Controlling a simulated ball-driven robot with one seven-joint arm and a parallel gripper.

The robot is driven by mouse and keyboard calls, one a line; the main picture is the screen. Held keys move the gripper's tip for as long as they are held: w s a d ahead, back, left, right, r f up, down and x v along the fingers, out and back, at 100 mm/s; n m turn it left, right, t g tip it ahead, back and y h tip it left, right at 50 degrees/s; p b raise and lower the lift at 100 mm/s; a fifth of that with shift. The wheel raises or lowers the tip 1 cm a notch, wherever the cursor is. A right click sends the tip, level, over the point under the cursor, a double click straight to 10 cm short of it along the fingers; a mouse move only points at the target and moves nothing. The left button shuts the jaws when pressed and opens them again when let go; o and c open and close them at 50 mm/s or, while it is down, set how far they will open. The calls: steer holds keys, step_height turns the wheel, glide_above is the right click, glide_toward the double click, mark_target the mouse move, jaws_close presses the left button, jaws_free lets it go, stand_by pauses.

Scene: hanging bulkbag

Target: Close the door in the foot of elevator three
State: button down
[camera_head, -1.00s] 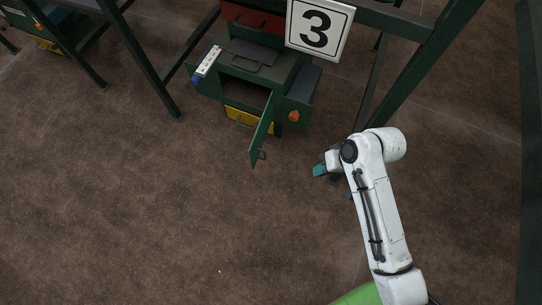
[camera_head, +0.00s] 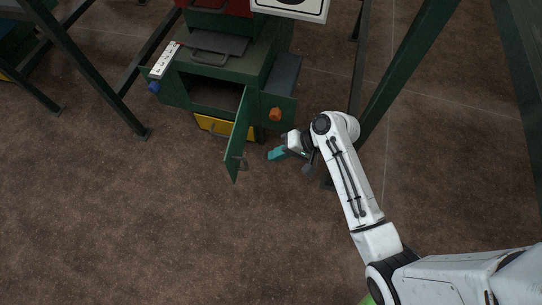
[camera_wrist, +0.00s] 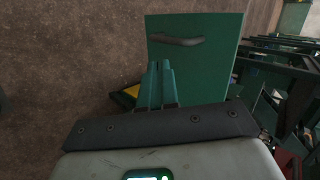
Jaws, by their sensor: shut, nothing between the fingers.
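The green door (camera_head: 238,138) in the foot of elevator three stands open, swung out toward me, with a dark opening (camera_head: 214,95) to the left behind it. A grey handle (camera_head: 241,161) is on the door's right-hand face. In the wrist view the door (camera_wrist: 215,65) fills the upper middle, with its dark handle (camera_wrist: 177,40) near the top. My gripper (camera_head: 274,154) is to the right of the door, low and apart from it in the head view. Its teal fingers are shut and empty. In the wrist view the fingertips (camera_wrist: 160,64) overlap the door; whether they touch cannot be told.
A yellow drawer front (camera_head: 212,126) sits below the opening. An orange knob (camera_head: 275,114) is right of the door, and a blue knob (camera_head: 153,87) is at the left. Dark green frame legs (camera_head: 408,82) stand to the right. The brown floor in front is clear.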

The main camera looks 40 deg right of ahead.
steer(key=b+x, duration=0.3)
steer(key=x, duration=0.5)
steer(key=shift+a, duration=0.25)
